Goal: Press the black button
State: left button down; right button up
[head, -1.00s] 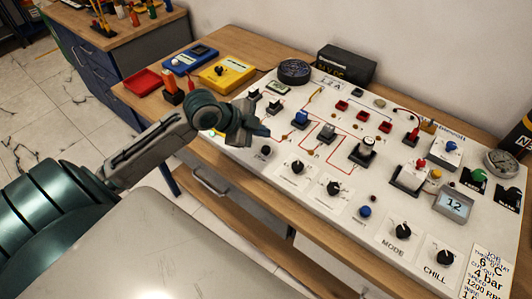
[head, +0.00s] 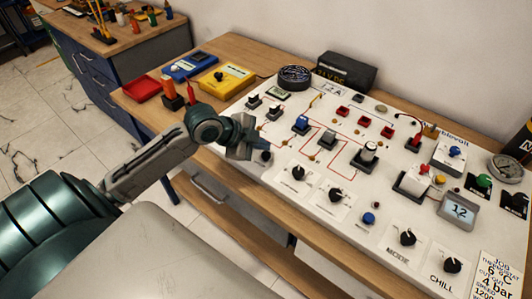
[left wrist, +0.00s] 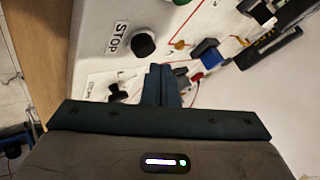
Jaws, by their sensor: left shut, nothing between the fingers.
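A round black button (left wrist: 143,43) with a STOP label shows in the left wrist view, just beyond my left fingertips and a little to their left. In the head view a small black round control (head: 267,157) sits at the near left of the white panel (head: 237,163), partly behind my left gripper (head: 256,146); I cannot tell surely that it is the same button. My left gripper is shut and empty over the panel; its fingers also show in the left wrist view (left wrist: 162,72). No contact is clear. My right gripper is out of view.
The panel holds several knobs and switches, a blue button (head: 368,218) and a display (head: 459,211). A yellow meter (head: 227,78), a blue meter (head: 194,65) and a red tray (head: 141,88) lie at the left. A dark box (head: 346,70) stands behind.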

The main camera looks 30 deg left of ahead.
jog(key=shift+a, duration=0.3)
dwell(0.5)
pick_arm(q)
jog(key=shift+f, duration=0.1)
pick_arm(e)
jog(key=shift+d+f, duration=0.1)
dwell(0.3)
pick_arm(q)
jog(key=shift+f, duration=0.3)
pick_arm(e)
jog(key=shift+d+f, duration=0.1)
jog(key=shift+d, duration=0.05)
